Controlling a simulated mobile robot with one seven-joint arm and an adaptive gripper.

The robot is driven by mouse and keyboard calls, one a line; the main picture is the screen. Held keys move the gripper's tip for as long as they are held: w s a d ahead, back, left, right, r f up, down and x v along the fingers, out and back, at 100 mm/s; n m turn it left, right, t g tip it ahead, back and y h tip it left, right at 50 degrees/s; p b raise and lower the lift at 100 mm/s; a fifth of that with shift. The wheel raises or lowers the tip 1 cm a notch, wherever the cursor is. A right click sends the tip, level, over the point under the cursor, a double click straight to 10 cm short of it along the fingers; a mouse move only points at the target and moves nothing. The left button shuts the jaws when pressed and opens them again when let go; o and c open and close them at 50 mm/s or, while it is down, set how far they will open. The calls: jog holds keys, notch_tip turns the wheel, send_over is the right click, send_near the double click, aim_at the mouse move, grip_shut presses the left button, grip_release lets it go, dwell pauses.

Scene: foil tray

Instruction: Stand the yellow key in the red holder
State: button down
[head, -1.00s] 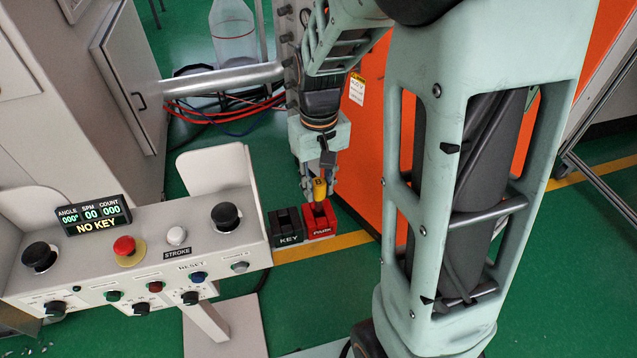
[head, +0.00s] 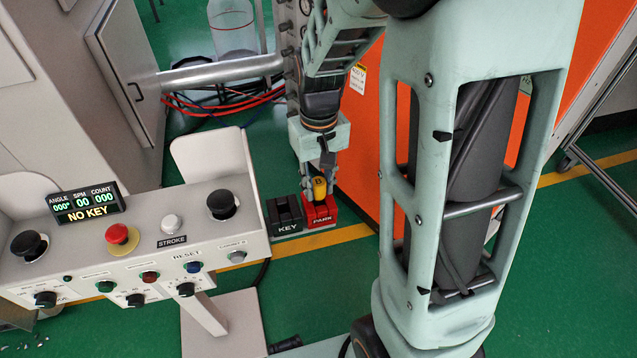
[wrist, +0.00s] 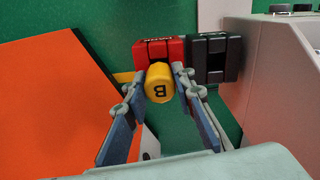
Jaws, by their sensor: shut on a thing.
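The yellow key (head: 319,187) shows as a yellow knob; in the wrist view it is a round cap (wrist: 160,84) marked B. My gripper (head: 319,185) is shut on it, with one finger on each side, and it shows in the wrist view too (wrist: 161,85). The red holder (head: 321,212), marked PARK, is directly below the key in the head view and just beyond it in the wrist view (wrist: 150,50). The key's lower part is hidden, so I cannot tell how deep it sits in the holder.
A black holder (head: 287,215) marked KEY stands beside the red one, at the right end of the control panel (head: 140,230). The panel display (head: 87,203) reads NO KEY. An orange cabinet (head: 366,150) stands close to the right of my gripper.

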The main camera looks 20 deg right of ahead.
jog(key=c, duration=1.5)
grip_release()
jog(key=shift+c, duration=0.2)
jog(key=shift+r, duration=0.1)
notch_tip(320, 180, up, 12)
